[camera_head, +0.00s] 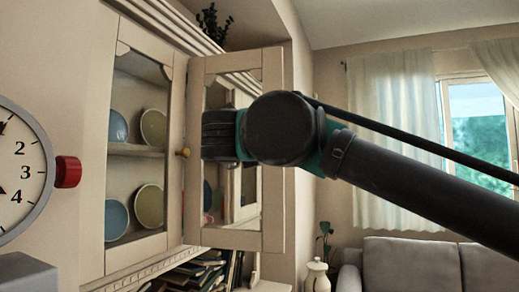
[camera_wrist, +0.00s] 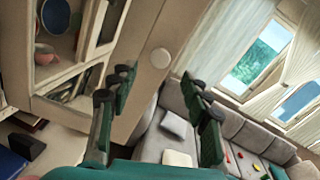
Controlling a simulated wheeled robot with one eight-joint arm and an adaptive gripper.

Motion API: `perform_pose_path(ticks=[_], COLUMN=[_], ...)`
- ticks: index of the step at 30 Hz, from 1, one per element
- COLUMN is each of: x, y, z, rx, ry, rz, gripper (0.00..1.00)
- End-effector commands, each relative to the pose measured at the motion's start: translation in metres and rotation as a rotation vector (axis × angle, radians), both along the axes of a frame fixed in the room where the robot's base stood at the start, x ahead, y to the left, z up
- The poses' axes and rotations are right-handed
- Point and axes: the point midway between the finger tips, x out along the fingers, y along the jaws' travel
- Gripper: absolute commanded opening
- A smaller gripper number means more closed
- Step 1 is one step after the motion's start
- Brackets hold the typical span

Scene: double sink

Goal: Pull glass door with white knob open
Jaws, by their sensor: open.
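The glass door (camera_head: 273,150) is a cream-framed panel standing at an angle out from the cabinet front in the head view. The white knob (camera_wrist: 160,58) is round and sits on the cream door frame in the wrist view. It appears between and beyond my fingertips, with no contact visible. My gripper (camera_head: 216,135) is in front of the door and covers part of its glass. In the wrist view my gripper (camera_wrist: 160,80) has its two fingers wide apart with nothing between them. The white knob does not show in the head view.
A second glass door (camera_head: 175,200) with a yellowish knob (camera_head: 183,152) stands left, plates behind it. A round clock (camera_head: 22,175) is at the left edge. Books (camera_head: 200,272) fill a lower shelf. A grey sofa (camera_head: 415,265) is at the right.

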Motion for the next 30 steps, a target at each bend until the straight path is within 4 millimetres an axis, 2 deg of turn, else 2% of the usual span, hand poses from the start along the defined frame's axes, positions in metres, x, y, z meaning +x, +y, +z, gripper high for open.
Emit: perform_pose_path(ticks=[3,10,30], x=[-0.015,-0.031,-0.035], y=[0.004,0.006,0.006], z=[0.000,0.000,0.000], rx=[0.000,0.000,0.000], ry=[0.000,0.000,0.000], rz=[0.004,0.002,0.000], gripper=[0.48,0.48,0.48])
